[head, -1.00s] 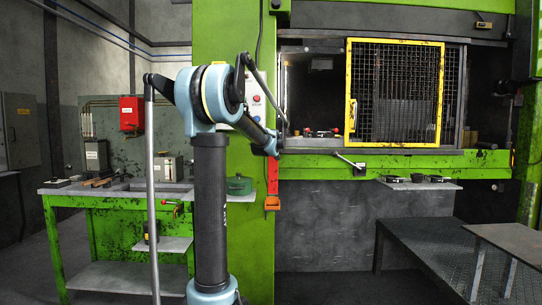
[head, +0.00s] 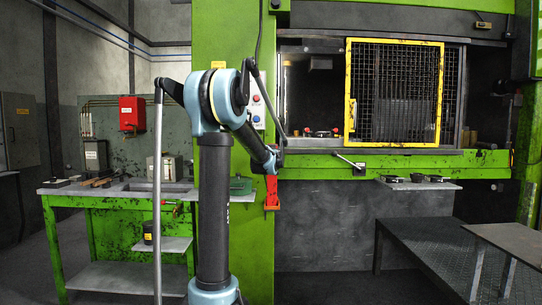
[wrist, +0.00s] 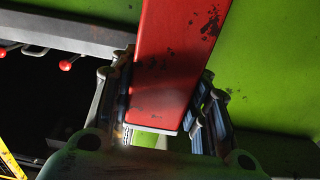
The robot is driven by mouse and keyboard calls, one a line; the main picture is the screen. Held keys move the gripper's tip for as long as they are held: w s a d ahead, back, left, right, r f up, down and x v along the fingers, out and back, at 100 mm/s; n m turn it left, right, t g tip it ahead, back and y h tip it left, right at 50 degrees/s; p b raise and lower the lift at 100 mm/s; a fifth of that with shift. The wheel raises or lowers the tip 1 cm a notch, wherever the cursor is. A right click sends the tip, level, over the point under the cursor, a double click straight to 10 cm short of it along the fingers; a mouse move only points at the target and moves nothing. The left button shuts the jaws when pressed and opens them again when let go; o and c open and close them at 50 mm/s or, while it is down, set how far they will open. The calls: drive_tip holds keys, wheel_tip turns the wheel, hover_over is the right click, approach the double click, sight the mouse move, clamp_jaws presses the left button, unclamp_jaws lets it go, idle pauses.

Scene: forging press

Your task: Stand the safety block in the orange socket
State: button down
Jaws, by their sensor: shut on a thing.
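The red safety block (head: 271,190) hangs below my gripper (head: 270,164) in the head view, slightly tilted, against the green press column. In the wrist view, the scuffed block (wrist: 178,60) lies between the two fingers of my gripper (wrist: 158,118), which is shut on it near one end. The orange socket (head: 272,209) is low on the column; only a small part shows, with the block's lower end overlapping it. I cannot tell whether that end is inside the socket or in front of it. The socket cannot be made out in the wrist view.
The green press ledge (head: 420,163) with a lever (head: 350,162) is right of the block. A yellow mesh guard (head: 394,93) covers part of the opening. A green workbench (head: 115,205) stands left; a dark steel platform (head: 420,250) is at lower right.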

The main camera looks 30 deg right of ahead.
drive_tip(key=c, duration=0.9)
unclamp_jaws()
